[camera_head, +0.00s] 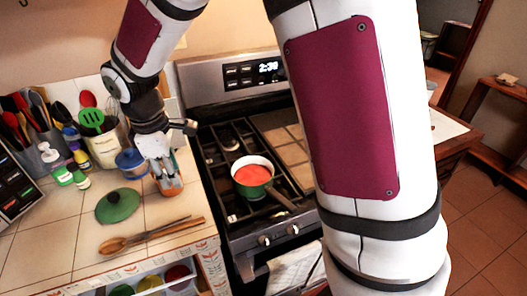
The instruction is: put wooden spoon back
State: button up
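A wooden spoon (113,244) lies flat on the tiled counter at the front, its bowl to the left and its handle to the right. Another long wooden utensil lies close along it. My gripper (167,182) points down behind the spoon, near the stove-side edge of the counter, apart from the spoon. A small orange-brown item (170,188) shows at its fingertips; I cannot tell whether the fingers touch it or how far they are open. A utensil holder (104,152) with a green slotted turner and a red spoon stands to the left of my gripper.
A green lid (118,206) lies between the spoon and the holder. More utensils and bottles crowd the left. A pot (253,178) with red contents sits on the stove (215,165). My arm hides much of the right.

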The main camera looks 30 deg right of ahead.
jog(key=s+d+r+m+t, duration=0.2)
jog(key=s+d+r+m, duration=0.55)
jog(key=s+r, duration=0.4)
jog(key=s+d+r+m+t, duration=0.1)
jog(key=s+d+r+m, duration=0.1)
jog(key=s, duration=0.3)
jog(key=s+d+r+m+t, duration=0.1)
jog(key=s+d+r+m, duration=0.1)
jog(key=s+m, duration=0.2)
jog(key=shift+s+d+r+y, duration=0.15)
jog(key=shift+s+d+y, duration=0.2)
jog(key=shift+s, duration=0.6)
jog(key=shift+o, duration=0.5)
jog(key=shift+w+a, duration=0.1)
